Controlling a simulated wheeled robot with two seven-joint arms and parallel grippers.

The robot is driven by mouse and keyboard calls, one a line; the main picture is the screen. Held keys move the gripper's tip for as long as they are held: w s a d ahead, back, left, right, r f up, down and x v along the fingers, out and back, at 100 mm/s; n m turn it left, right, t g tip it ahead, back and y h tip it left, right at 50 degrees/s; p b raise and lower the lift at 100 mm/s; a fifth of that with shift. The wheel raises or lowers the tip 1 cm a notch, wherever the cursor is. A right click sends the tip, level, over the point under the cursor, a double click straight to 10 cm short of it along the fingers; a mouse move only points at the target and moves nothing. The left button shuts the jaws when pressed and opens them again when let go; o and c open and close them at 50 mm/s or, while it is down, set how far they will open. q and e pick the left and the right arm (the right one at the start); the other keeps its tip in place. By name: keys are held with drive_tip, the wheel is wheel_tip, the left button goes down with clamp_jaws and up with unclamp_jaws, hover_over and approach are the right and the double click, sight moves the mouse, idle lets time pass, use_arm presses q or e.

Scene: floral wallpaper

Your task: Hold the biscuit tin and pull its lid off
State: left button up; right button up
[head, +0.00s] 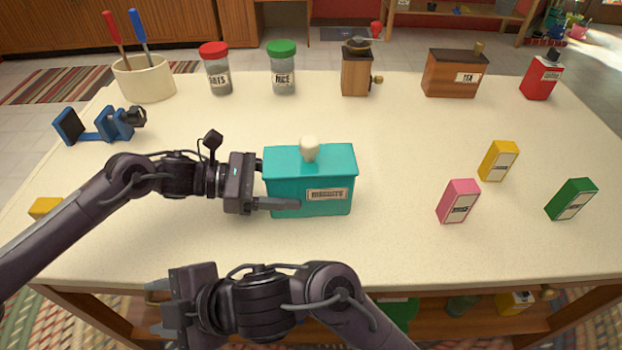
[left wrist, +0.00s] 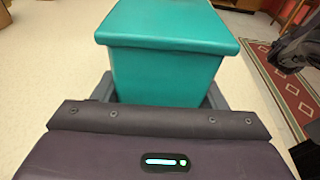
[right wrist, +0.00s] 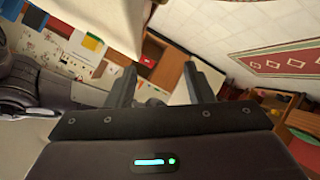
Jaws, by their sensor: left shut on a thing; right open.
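The teal biscuit tin (head: 290,200) stands upright near the middle of the table, with a label on its front. Its teal lid (head: 335,160) is on top and has a cream knob (head: 310,149). My left gripper (head: 278,188) is shut on the tin's body from the left, one finger across the front, below the lid. In the left wrist view the tin (left wrist: 165,80) sits between the fingers. My right gripper (head: 160,308) is open and empty at the table's front edge, lower left of the tin; the right wrist view shows its fingers (right wrist: 158,88) apart.
Pink (head: 458,201), yellow (head: 498,161) and green (head: 571,199) boxes stand to the right. Jars, a grinder (head: 356,70), a wooden tea box (head: 455,73) and a red tin (head: 540,76) line the back. A utensil crock (head: 145,80) and blue object (head: 100,125) are at left. Table around the tin is clear.

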drive_tip(key=w+r+n+g, duration=0.1)
drive_tip(key=w+n, duration=0.2)
drive_tip(key=w+r+n+g+h, duration=0.1)
drive_tip(key=w+r+n, duration=0.1)
drive_tip(key=w+n, duration=0.1)
drive_tip(key=w+r+n+g+h, duration=0.1)
drive_tip(key=w+r+n, duration=0.1)
drive_tip(key=w+n, duration=0.2)
drive_tip(key=shift+d+r, duration=0.15)
drive_tip(key=shift+d, duration=0.25)
drive_tip(key=w+d+r+h, duration=0.2)
drive_tip(key=w+d+r, duration=0.3)
drive_tip(key=w+r, duration=0.2)
use_arm(q)
drive_tip(key=shift+a, duration=0.1)
use_arm(e)
wheel_tip(320, 180, up, 11)
drive_tip(key=m+t+h, duration=0.1)
drive_tip(key=m+h, duration=0.3)
drive_tip(key=h, duration=0.4)
hover_over(309, 140)
wheel_tip(309, 140, down, 10)
drive_tip(key=shift+f, duration=0.1)
